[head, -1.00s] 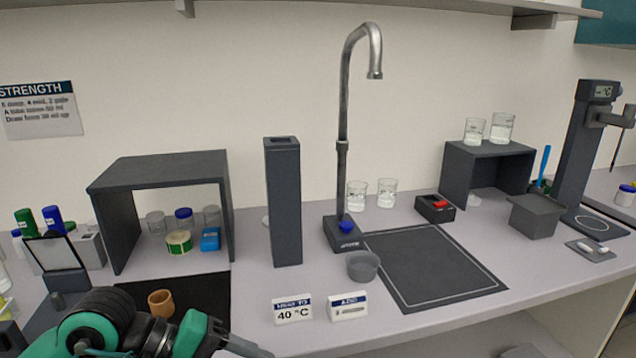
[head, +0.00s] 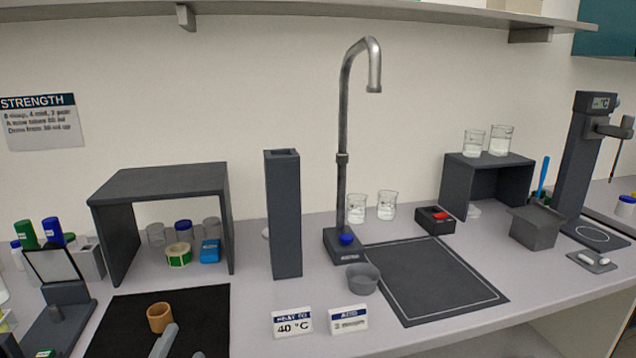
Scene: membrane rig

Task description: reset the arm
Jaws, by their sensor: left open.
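My left gripper (head: 181,348) shows only by its fingertips at the bottom edge of the head view. Its fingers are apart, with nothing seen between them. They are over the near part of the black mat (head: 215,305), just in front of a small tan cup (head: 160,317). I cannot tell whether a finger touches the cup or mat. The rest of my left arm is out of view. My right gripper is not in view.
A tall dark column (head: 284,215), a faucet (head: 342,200) and a grey bowl (head: 363,279) stand mid-bench. Two cards, one reading 40 °C (head: 292,322), stand in front. A dark shelf (head: 160,183) stands behind the black mat. The outlined pad (head: 435,280) is clear.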

